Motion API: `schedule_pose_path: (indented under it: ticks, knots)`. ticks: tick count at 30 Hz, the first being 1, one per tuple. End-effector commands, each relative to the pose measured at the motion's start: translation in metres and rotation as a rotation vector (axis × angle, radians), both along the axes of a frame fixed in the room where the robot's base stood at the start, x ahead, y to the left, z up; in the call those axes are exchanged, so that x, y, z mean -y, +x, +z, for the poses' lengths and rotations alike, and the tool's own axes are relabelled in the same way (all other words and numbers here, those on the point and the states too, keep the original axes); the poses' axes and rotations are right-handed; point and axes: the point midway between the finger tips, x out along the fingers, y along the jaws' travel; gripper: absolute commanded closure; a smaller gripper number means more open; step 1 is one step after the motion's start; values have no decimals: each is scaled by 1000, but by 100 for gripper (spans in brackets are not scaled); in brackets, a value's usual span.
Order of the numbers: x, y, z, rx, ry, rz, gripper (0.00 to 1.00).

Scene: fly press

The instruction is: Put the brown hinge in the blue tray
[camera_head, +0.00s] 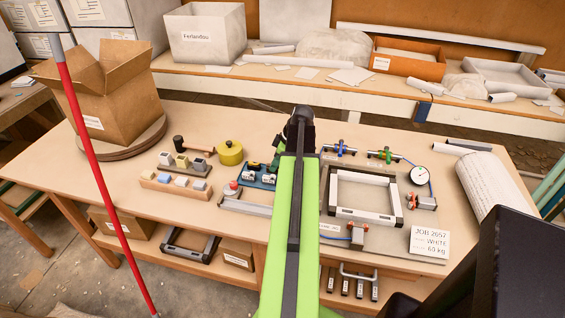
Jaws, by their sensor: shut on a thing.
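A small blue tray (268,181) lies on the workbench just left of my green arm. Small dark, white and greenish pieces are in or around it, too small to tell apart. My arm reaches forward over the bench and hides the tray's right side. Its dark far end shows beyond the tray, but my gripper's jaws are hidden behind the arm. I cannot make out a brown hinge.
A wooden block with several small pieces (174,185), a yellow round tin (230,152) and a cardboard box (105,95) stand left. A white frame (364,213), a dial gauge (420,175) and a paper roll (492,185) are right. A red pole (92,150) rises at left.

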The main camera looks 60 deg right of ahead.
Motion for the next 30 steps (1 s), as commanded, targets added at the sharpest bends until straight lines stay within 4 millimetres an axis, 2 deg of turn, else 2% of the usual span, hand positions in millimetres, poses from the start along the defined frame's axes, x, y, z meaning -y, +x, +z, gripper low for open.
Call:
schedule_pose_path:
  ticks: [9,10,15,25,30]
  knots:
    - [0,-1,-3,0,0,0,100]
    - [0,-1,-2,0,0,-1,78]
    - [0,-1,-1,0,0,-1,59]
    - [1,-1,1,0,-1,-1,59]
    - [2,-6,19,0,0,-2,59]
